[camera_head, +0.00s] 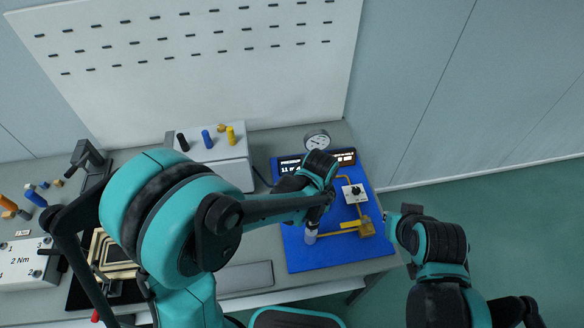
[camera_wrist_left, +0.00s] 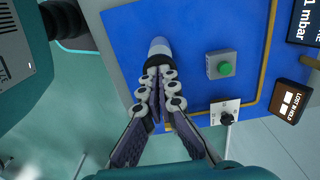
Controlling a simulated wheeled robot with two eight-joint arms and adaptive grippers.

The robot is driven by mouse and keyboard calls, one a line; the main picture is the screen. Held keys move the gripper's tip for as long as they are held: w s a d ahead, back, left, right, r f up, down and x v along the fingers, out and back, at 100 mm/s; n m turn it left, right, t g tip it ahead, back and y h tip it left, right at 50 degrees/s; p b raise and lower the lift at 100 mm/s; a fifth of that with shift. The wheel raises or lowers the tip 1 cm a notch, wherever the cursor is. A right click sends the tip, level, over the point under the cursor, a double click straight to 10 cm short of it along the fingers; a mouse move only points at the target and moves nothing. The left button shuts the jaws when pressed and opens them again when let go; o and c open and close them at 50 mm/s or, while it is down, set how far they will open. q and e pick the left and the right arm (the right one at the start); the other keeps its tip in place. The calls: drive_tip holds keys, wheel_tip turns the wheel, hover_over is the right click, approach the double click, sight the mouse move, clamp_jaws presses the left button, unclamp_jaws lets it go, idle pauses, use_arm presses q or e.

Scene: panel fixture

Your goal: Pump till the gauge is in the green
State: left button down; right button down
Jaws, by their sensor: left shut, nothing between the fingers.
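A blue panel (camera_head: 300,257) lies on the bench, with brass-coloured piping on it. A round white dial gauge (camera_head: 317,140) stands at its back edge; its needle is too small to read. A dark pressure display (camera_head: 289,166) shows a figure starting with 11, and "mbar" shows on it in the left wrist view (camera_wrist_left: 305,22). A pale grey cylinder (camera_head: 310,237) stands on the panel, also in the left wrist view (camera_wrist_left: 160,47). My left gripper (camera_wrist_left: 158,70) is shut and empty, its fingertips right at this cylinder; touching or apart is unclear. My right gripper cannot be made out.
A green button (camera_wrist_left: 225,69) on a grey box and a black knob (camera_wrist_left: 227,118) on a white plate sit on the panel. A grey box (camera_head: 225,157) with coloured pegs stands behind left. My right arm (camera_head: 440,245) is beyond the panel's right edge, over floor.

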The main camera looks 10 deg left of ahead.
use_arm(q)
drive_tip(key=shift+f+b, duration=1.4)
drive_tip(key=shift+f, duration=0.3)
wheel_tip(320, 180, up, 6)
drive_tip(key=p, duration=0.4)
drive_tip(key=shift+r+p, duration=0.1)
drive_tip(key=shift+p, duration=0.3)
drive_tip(key=shift+f+b, duration=2.75)
drive_tip(key=shift+f, duration=0.25)
drive_tip(key=shift+r+p, duration=2.35)
drive_tip(key=shift+r, duration=0.7)
drive_tip(key=shift+f, duration=0.15)
